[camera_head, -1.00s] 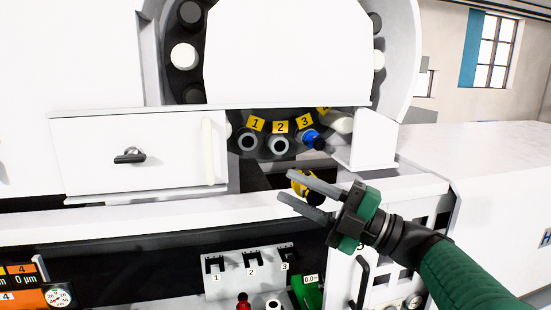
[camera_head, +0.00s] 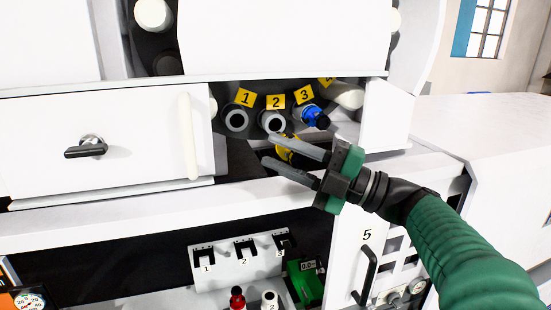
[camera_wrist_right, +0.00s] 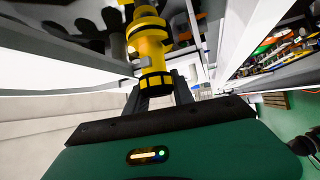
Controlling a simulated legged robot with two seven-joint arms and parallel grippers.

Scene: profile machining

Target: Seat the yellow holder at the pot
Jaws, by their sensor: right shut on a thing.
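My right gripper (camera_head: 282,158) reaches into the machine opening from the right, just below and in front of the pots. It is shut on the yellow holder (camera_head: 287,147), which is partly hidden behind a finger. In the right wrist view the yellow holder (camera_wrist_right: 149,45) has a black band and sits between the fingertips. Pot 1 (camera_head: 236,119) and pot 2 (camera_head: 271,121) show open round ends under yellow labels. Pot 3 has a blue holder (camera_head: 313,117) at it. The yellow holder's tip lies close below pot 2; I cannot tell whether they touch. My left gripper is out of view.
A white drawer-like panel with a black handle (camera_head: 87,147) stands left of the opening. A white ledge (camera_head: 150,211) runs below it.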

